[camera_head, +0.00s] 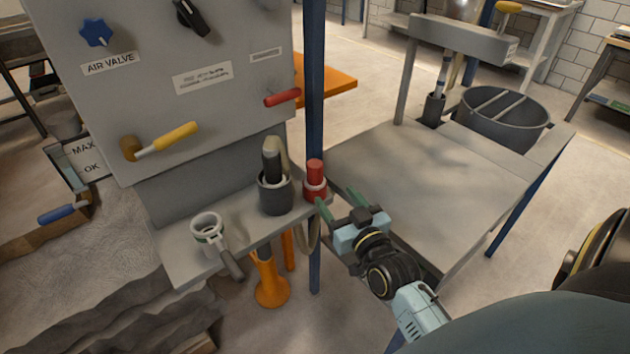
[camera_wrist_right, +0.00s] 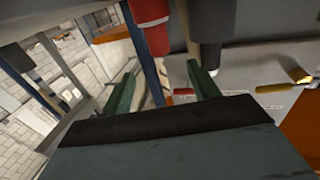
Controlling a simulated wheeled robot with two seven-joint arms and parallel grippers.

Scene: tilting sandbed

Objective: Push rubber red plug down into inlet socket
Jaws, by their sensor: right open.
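The red plug (camera_head: 315,170) stands upright in the red inlet socket (camera_head: 314,194) at the right end of the grey shelf. A pale ring shows between them. In the right wrist view the plug (camera_wrist_right: 157,42) and the socket (camera_wrist_right: 150,10) appear inverted at the top, ahead of the fingers. My right gripper (camera_head: 338,199) is open and empty, with its green fingers just right of the socket and lower than the plug's top. Both fingers of it (camera_wrist_right: 161,72) show in the wrist view, apart from each other. My left gripper is out of view.
A dark cylindrical holder (camera_head: 276,197) stands close left of the plug. A portafilter (camera_head: 211,233) sits farther left on the shelf (camera_head: 180,266). A blue post (camera_head: 315,95) rises behind the plug. The grey table (camera_head: 430,190) to the right is bare.

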